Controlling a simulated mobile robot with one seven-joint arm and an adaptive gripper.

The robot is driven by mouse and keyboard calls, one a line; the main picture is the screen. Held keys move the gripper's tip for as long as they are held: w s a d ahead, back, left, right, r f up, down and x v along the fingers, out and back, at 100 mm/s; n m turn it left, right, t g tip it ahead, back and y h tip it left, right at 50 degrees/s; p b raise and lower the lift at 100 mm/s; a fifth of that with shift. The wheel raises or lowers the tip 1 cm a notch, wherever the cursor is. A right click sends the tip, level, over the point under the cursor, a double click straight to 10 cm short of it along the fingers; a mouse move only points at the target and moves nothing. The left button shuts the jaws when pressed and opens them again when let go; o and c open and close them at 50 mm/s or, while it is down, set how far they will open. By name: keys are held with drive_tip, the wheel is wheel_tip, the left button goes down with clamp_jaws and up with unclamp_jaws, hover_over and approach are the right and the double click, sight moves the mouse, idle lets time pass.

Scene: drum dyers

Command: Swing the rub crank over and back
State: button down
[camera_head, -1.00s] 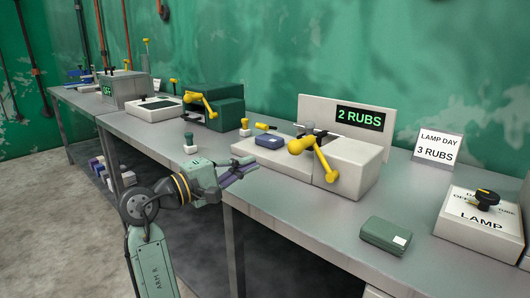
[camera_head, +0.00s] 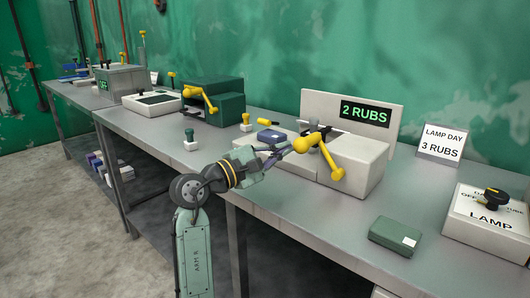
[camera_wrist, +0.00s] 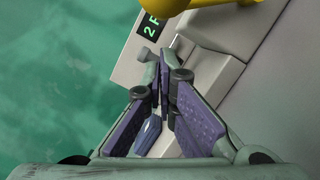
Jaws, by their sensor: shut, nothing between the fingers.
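The rub crank (camera_head: 331,162) is a yellow handle on the front of a white rub machine (camera_head: 362,158). Its arm slopes down to the right, with a big knob at its upper left end. The machine's sign (camera_head: 366,113) reads "2 RUBS" in green. My gripper (camera_head: 288,148) is shut and empty, its fingertips just left of the big yellow knob. I cannot tell if they touch. In the wrist view, my gripper's fingers (camera_wrist: 165,65) are together, and the yellow crank part (camera_wrist: 190,6) shows at the top edge, beyond the fingertips.
A sign (camera_head: 441,143) reads "LAMP DAY 3 RUBS". A green box (camera_head: 395,236) lies at the bench front, a white lamp box (camera_head: 490,225) at the right. A blue pad (camera_head: 272,136) lies behind my gripper. A dark green machine (camera_head: 213,101) stands to the left.

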drive_tip(key=shift+s+d+r, duration=0.5)
drive_tip(key=shift+s+d, duration=0.1)
drive_tip(key=shift+d, duration=0.15)
drive_tip(key=shift+r, duration=0.15)
drive_tip(key=shift+s+d+r+m+p, duration=0.15)
drive_tip(key=shift+r+m+p, duration=0.1)
drive_tip(key=shift+m+p, duration=0.2)
drive_tip(key=shift+r, duration=0.1)
drive_tip(key=s+d+r+m+g+y+p, duration=0.1)
drive_tip(key=s+d+r+m+p, duration=0.1)
drive_tip(key=s+d+m, duration=0.2)
drive_tip(key=s+d+r+m+y+p, duration=0.2)
drive_tip(key=s+d+m+p, duration=0.1)
drive_tip(key=d+m, duration=0.4)
drive_tip(key=shift+s+d+r+m+g, duration=0.35)
drive_tip(key=shift+s+m, duration=0.3)
drive_tip(key=shift+m, duration=1)
